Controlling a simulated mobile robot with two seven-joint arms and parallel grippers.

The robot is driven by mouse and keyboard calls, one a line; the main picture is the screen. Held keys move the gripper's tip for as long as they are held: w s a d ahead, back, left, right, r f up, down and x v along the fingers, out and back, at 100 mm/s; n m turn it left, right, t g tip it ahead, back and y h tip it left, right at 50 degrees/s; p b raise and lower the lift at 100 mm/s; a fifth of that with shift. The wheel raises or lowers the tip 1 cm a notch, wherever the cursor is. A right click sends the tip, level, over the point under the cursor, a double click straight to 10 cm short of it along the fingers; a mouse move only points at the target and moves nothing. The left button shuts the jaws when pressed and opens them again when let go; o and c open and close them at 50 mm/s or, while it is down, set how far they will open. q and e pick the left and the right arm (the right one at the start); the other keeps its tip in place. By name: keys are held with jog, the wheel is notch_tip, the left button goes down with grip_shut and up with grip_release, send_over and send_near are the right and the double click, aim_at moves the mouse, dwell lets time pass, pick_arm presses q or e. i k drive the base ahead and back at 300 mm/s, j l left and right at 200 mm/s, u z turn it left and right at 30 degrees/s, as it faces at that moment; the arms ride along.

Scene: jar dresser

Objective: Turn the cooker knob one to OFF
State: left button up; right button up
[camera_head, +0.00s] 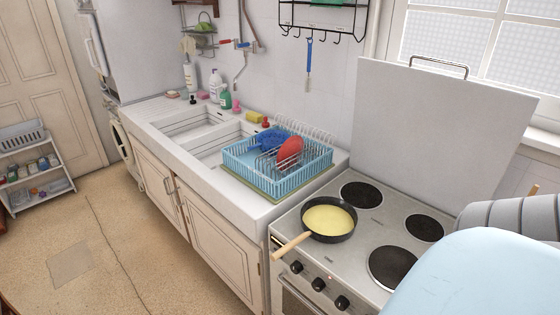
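The white cooker (330,258) stands at the right of the counter. Its front panel carries several black knobs; three show clearly: a left one (297,267), a middle one (319,283) and a right one (342,302). Their markings are too small to read, so I cannot tell which is knob one or how each is set. A small red spot, perhaps a lamp, shows near the middle knob. A black pan (352,229) with yellow contents sits on the front left hotplate. Neither of my grippers is in view.
The pan's wooden handle (291,246) sticks out past the cooker's front edge, above the left knob. A light blue rounded shape (480,275) hides the cooker's right front. A blue dish rack (255,178) stands left of the cooker. The floor (140,235) is clear.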

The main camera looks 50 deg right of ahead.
aim_at(317, 285)
jog(key=i+z, duration=0.35)
jog(key=i+j+z, duration=0.5)
jog(key=i+z, duration=0.15)
jog(key=i+j+z, duration=0.2)
jog(key=z, duration=0.2)
jog(key=i+j+z, duration=0.2)
jog(key=z, duration=0.2)
jog(key=i+j+z, duration=0.15)
jog(key=j+z, duration=0.25)
jog(key=i+j+z, duration=0.1)
jog(key=j+z, duration=0.6)
jog(key=j, duration=0.2)
jog(key=j+z, duration=0.35)
jog(key=j, duration=0.15)
